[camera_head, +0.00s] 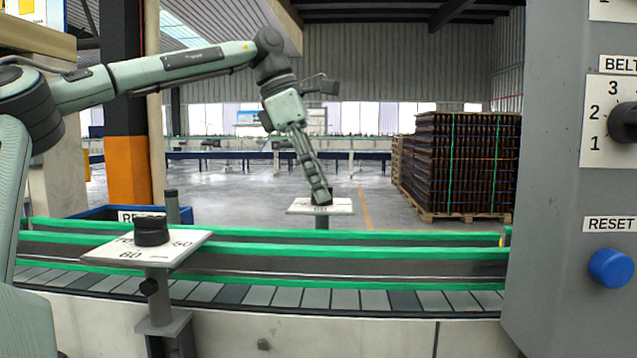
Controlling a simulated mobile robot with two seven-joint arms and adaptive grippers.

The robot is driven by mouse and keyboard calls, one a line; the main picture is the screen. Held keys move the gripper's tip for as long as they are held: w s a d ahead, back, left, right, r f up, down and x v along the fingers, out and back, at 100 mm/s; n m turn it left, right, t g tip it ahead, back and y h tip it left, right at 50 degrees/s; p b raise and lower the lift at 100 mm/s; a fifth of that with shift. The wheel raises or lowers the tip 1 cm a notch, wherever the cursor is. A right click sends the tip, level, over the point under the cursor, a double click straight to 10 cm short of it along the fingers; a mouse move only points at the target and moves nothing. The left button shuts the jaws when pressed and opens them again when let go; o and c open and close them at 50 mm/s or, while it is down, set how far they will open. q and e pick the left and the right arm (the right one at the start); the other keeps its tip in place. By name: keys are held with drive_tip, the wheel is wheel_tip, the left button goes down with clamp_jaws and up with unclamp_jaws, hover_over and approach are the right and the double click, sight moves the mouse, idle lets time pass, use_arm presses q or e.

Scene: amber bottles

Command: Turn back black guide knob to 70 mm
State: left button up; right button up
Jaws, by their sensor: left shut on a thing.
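My left arm comes in from the left and reaches across the conveyor. Its gripper (321,193) points down and is shut on the black knob of the far guide plate (341,206), a small white plate on a post behind the far rail. The fingers hide most of that knob, and its scale cannot be read. A near black guide knob (151,232) sits on a white plate (172,255) on a post at the front left. The numbers 60 and 50 show on that plate, and another number is partly hidden by the knob. My right gripper is not in view.
The conveyor (330,297) with green guide rails (400,253) runs across the front. A grey control cabinet (548,180) with a blue reset button (611,268) and a belt dial (626,122) stands at the right. A pallet of amber bottles (460,165) stands behind.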

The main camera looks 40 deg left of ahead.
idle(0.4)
use_arm(q)
drive_tip(key=o, duration=1.1)
drive_tip(key=shift+o, duration=0.2)
drive_tip(key=v, duration=1.2)
drive_tip(key=shift+f, duration=0.1)
